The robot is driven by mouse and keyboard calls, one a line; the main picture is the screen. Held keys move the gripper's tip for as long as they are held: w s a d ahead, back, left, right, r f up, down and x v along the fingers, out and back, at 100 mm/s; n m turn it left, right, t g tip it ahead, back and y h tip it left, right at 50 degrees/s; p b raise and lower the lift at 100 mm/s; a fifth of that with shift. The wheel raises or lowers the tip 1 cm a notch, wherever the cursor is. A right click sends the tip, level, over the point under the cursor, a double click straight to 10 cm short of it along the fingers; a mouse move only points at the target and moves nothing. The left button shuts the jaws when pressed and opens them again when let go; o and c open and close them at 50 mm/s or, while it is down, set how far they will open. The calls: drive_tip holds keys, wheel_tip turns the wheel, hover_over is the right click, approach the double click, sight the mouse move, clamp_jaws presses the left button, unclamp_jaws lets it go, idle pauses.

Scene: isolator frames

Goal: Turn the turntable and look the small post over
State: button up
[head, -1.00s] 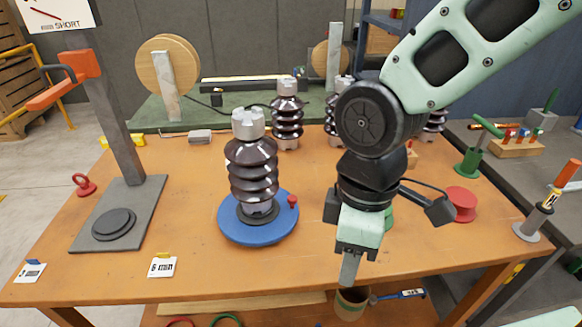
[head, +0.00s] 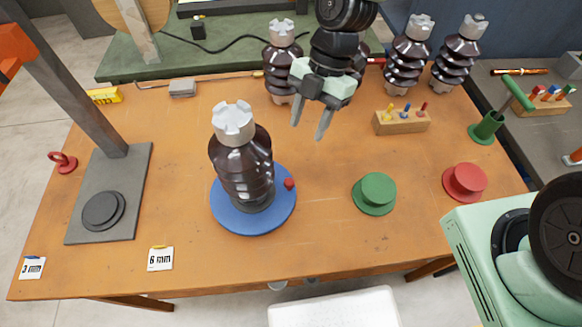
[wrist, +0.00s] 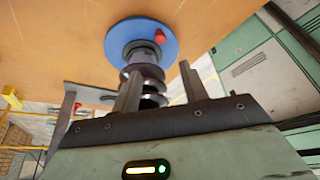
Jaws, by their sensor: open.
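The blue turntable (head: 226,217) lies on the orange table, with a red knob (head: 289,184) on its right edge. A dark brown ribbed post (head: 240,165) with a pale grey notched cap stands upright on it. My gripper (head: 311,130) is open and empty, up and to the right of the post in the head view, apart from it. In the wrist view the turntable (wrist: 118,42) and the post's ribs (wrist: 152,86) show beyond my open fingers (wrist: 160,85). The fingers partly cover the post there.
Several similar brown posts, one being (head: 408,60), stand at the back. A green spool (head: 374,192) and a red spool (head: 465,181) sit to the right. A grey stand (head: 130,175) is at left. Cards read 3 mm (head: 32,267) and 6 mm (head: 160,258). The table's front middle is clear.

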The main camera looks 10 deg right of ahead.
sight(289, 181)
drive_tip(key=p+x, duration=0.3)
drive_tip(key=x, duration=1.2)
drive_tip(key=shift+w, duration=0.1)
clamp_jaws()
